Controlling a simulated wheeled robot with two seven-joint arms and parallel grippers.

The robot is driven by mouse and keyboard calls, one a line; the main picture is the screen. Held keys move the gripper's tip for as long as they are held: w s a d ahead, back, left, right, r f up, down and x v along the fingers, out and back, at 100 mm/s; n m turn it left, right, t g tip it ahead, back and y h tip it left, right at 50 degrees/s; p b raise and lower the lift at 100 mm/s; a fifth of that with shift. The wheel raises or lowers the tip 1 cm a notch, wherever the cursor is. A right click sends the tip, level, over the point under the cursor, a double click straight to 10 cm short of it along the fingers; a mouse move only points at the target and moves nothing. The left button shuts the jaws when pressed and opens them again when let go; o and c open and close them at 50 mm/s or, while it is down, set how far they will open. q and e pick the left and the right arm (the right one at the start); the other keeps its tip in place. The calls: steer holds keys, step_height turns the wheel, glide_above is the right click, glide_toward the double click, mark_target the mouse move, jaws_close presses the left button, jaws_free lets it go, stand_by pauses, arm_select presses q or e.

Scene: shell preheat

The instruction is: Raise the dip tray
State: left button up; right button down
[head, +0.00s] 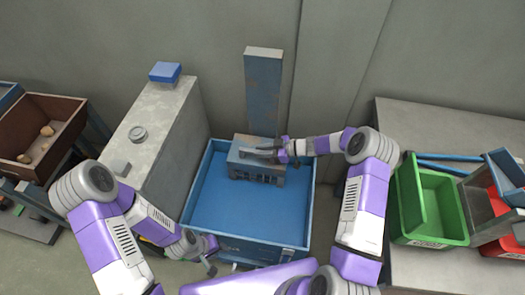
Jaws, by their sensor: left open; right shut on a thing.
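The grey-blue dip tray (242,172) is a small box at the back of a large blue tank (212,205), in front of an upright worn blue post (263,90). My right gripper (262,153) reaches in from the right and is shut at the top of the dip tray. The fingers cover part of its top, so the exact grip is hard to see. My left gripper (210,268) is open and empty, low outside the tank's front left corner. Whether the dip tray touches the tank floor cannot be told.
A grey cabinet (165,125) with a blue block (165,72) on top stands left of the tank. A brown bin (62,110) with a few lumps is at far left. At right, a grey bench (425,125) carries a green bin (440,185) and red bins.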

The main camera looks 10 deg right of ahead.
step_height(320, 180, up, 25)
steer(key=p, duration=1.8)
steer(key=shift+r+p, duration=0.2)
steer(key=shift+p, duration=0.1)
steer(key=shift+w, duration=0.15)
steer(key=c, duration=1.1)
jaws_free()
steer(key=shift+r, duration=0.1)
steer(key=shift+c, duration=0.2)
steer(key=shift+o, duration=0.5)
steer(key=shift+d, duration=0.1)
steer(key=v, duration=0.7)
steer(key=shift+s+d, duration=0.15)
steer(key=shift+s, duration=0.1)
